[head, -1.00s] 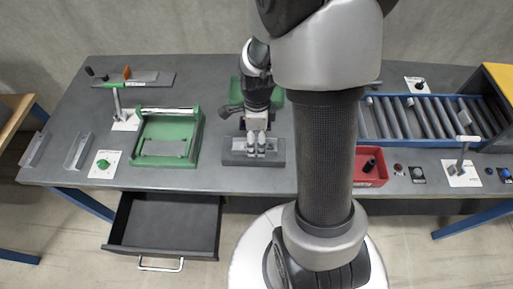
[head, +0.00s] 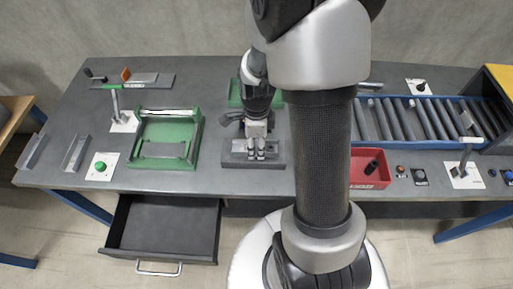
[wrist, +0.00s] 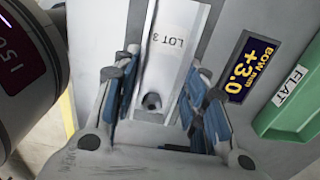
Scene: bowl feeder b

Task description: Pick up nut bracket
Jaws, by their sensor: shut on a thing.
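A pale grey metal strip marked LOT 3 (wrist: 172,62), with a dark round hole near its lower end, lies between the blue finger pads in the wrist view. I take it for the nut bracket. My gripper (wrist: 160,88) is shut on it, with pads along both sides. In the head view my gripper (head: 256,153) points down at the grey block fixture (head: 236,159) in the middle of the bench. The held part is too small to make out there. I cannot tell whether it is clear of the fixture.
A display reading BOW mm +3.0 (wrist: 250,66) and a green tray marked FLAT (wrist: 295,95) are right of the gripper. A green frame fixture (head: 198,138) stands left, a red bin (head: 369,182) and roller conveyor (head: 408,118) right. An open drawer (head: 165,225) juts out in front.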

